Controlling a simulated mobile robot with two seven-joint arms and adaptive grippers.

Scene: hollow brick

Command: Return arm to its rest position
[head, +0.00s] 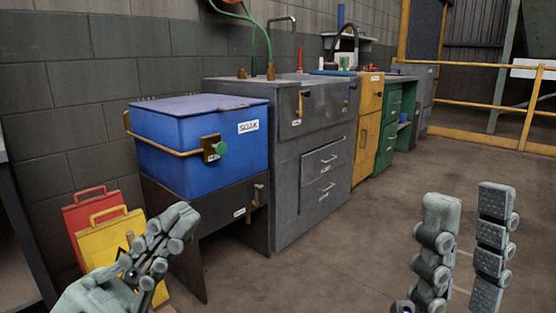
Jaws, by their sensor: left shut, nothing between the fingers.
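My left gripper (178,225) is at the lower left of the head view, with its fingers shut and nothing between them. It is in front of the yellow and red panels and below the blue box. My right gripper (469,197) is at the lower right, over bare floor. Its two fingers point up and stand apart, with nothing between them. Both arms are mostly outside the view.
A blue box (200,165) sits on a dark stand by the wall. A grey cabinet (285,205), a yellow cabinet (367,130) and a green cabinet (392,125) run back from it. Red (88,212) and yellow (108,240) panels lean at left. Open floor lies right, before a yellow railing (480,99).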

